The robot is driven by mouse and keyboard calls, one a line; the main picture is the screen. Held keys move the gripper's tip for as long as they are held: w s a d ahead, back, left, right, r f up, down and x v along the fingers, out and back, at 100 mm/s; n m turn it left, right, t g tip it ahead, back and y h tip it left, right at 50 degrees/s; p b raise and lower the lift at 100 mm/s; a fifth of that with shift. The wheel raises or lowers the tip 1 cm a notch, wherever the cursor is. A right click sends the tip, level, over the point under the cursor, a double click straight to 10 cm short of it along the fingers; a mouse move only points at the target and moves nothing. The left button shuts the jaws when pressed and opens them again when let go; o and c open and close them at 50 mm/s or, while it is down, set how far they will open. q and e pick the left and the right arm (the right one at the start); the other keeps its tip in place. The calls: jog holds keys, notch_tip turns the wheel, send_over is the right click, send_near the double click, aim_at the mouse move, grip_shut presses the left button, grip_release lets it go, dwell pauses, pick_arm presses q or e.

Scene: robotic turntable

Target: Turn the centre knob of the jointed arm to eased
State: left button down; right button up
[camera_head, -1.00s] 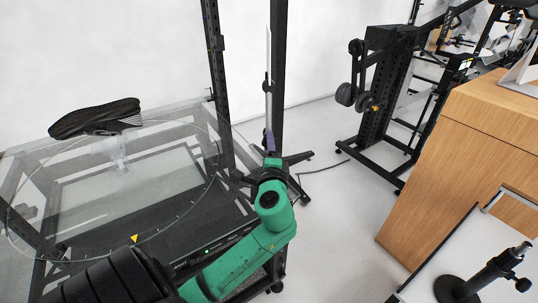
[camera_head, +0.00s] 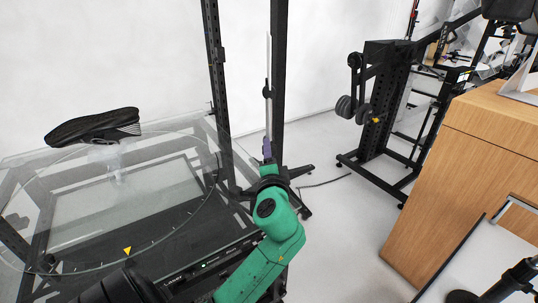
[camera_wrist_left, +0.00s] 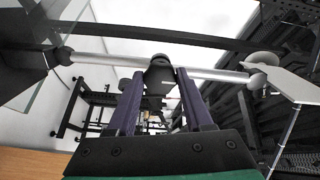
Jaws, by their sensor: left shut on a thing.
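In the left wrist view the jointed arm (camera_wrist_left: 212,75) is a pair of silver rods running left and right from a dark centre knob (camera_wrist_left: 160,76), with round joints at their outer ends. The purple fingers of my left gripper (camera_wrist_left: 160,92) stand either side of the knob and are shut on it. In the head view my left gripper (camera_head: 267,150) shows small and edge-on beside the black upright posts, at the end of my green arm. The knob's contact is hidden there. My right gripper is in neither view.
A glass turntable (camera_head: 60,243) with a black shoe (camera_head: 92,127) on it is at the left. A black post (camera_head: 278,80) stands close behind my gripper. A wooden cabinet (camera_head: 470,180) is at the right, and a black stand (camera_head: 385,110) behind.

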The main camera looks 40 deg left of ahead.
pick_arm(q)
jog(key=shift+c, duration=1.5)
grip_release()
jog(key=b+v, duration=0.4)
jog(key=v, duration=1)
jog(key=shift+s+d, duration=0.2)
jog(key=shift+d, duration=0.05)
